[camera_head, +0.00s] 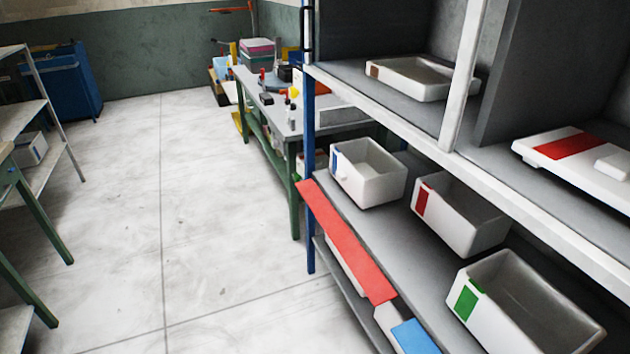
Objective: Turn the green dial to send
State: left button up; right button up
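No green dial shows in the head view. The only clear green mark near me is a green label on the front of a white bin (530,310) at the lower right, and it is not a dial. Neither of my grippers is in view.
A shelf rack (395,240) fills the right side, with several white bins and a lidded white box (580,160). A cluttered green-legged workbench (275,120) stands beyond it. A blue cabinet (62,85) and shelves stand at left. The pale floor (190,210) between is clear.

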aim_at(297, 177)
jog(key=i+j+z, duration=0.15)
jog(key=z, duration=0.2)
jog(key=i+j+z, duration=0.15)
jog(key=j+z, duration=0.2)
jog(key=i+j+z, duration=0.1)
jog(key=j+z, duration=0.2)
